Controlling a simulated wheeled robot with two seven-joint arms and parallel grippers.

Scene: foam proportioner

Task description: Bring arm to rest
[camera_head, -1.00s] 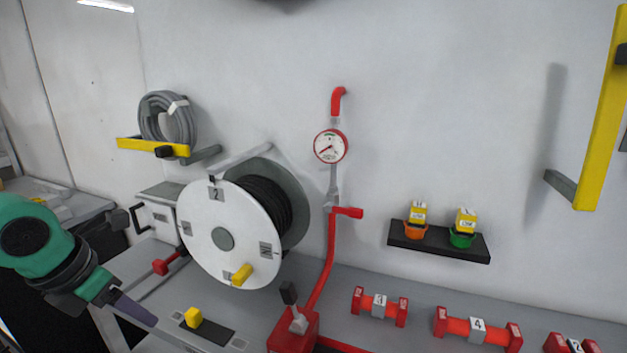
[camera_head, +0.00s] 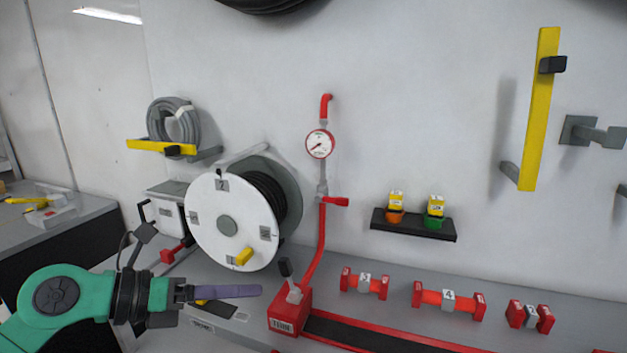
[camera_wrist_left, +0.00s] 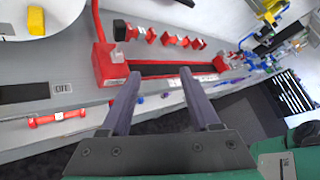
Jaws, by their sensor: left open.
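My left arm (camera_head: 70,300) is green and reaches in from the left in the head view. My left gripper (camera_head: 258,291) points right, with its purple fingers over the front of the bench. In the left wrist view the two fingers (camera_wrist_left: 158,92) are spread apart with nothing between them. They hang short of the red block of the foam unit (camera_wrist_left: 108,66).
A white hose reel (camera_head: 205,235) stands behind the gripper. A red pipe with a gauge (camera_head: 320,144) rises from the red block (camera_head: 289,313). Red couplings (camera_head: 449,299) line the bench, below a small black shelf (camera_head: 412,225).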

